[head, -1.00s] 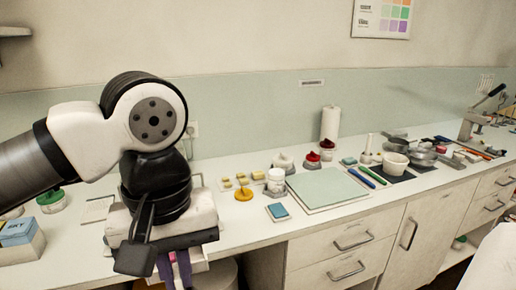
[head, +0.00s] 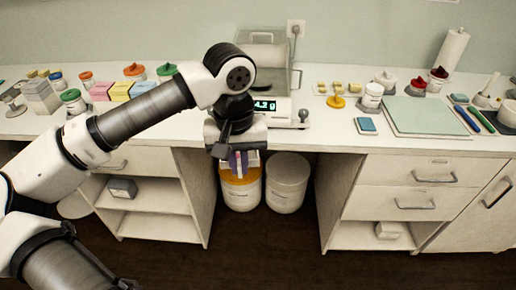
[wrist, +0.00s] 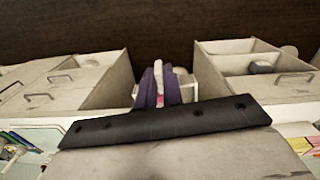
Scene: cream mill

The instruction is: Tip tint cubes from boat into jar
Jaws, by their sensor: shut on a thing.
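My gripper (head: 239,165) hangs in front of the counter edge, below the balance, with its purple fingers pointing down. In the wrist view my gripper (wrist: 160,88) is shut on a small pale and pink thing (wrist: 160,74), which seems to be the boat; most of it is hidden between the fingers. I cannot make out tint cubes in it. A white jar (head: 372,97) with a label stands on the counter to the right of the balance, well apart from my gripper. I cannot tell whether it is open.
The balance (head: 265,107) has a lit display and stands behind my gripper. Lidded jars stand left. Two bins (head: 287,183) stand under the counter.

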